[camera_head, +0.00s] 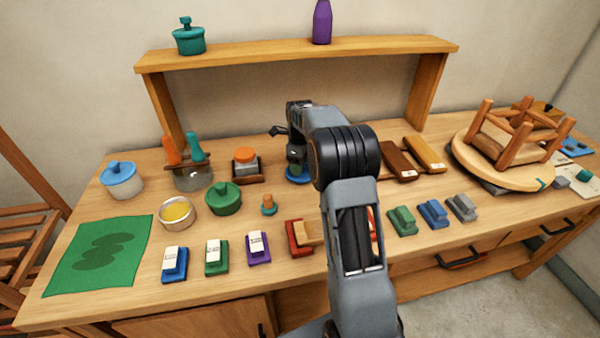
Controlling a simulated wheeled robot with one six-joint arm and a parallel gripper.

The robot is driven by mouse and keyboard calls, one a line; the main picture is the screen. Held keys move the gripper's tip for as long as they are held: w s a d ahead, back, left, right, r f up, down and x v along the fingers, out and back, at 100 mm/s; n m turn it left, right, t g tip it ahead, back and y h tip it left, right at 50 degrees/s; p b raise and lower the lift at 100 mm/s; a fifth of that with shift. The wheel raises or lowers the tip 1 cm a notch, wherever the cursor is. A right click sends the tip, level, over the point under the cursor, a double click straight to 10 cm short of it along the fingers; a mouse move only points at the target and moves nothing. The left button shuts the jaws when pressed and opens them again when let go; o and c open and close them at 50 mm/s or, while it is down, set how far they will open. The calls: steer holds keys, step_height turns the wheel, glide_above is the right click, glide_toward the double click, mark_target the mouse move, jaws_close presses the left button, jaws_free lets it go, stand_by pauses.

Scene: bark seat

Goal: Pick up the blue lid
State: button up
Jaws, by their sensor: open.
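A blue lid with a small knob (118,169) sits on a white pot (122,188) at the left of the bench. A second round blue piece (299,179) lies low on the bench near the middle, beneath my gripper. My arm hides part of it, so I cannot tell whether it is also a lid. My gripper (296,169) points down just over this second piece and is open. Its fingertips are small and dark here, and I cannot tell whether they touch the piece.
Several coloured blocks line the front. A wooden shelf (290,55) spans the back. An upturned stool (505,160) lies at right.

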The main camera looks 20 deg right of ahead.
steer(key=shift+f, duration=0.4)
steer(key=c, duration=1)
steer(key=shift+r, duration=0.1)
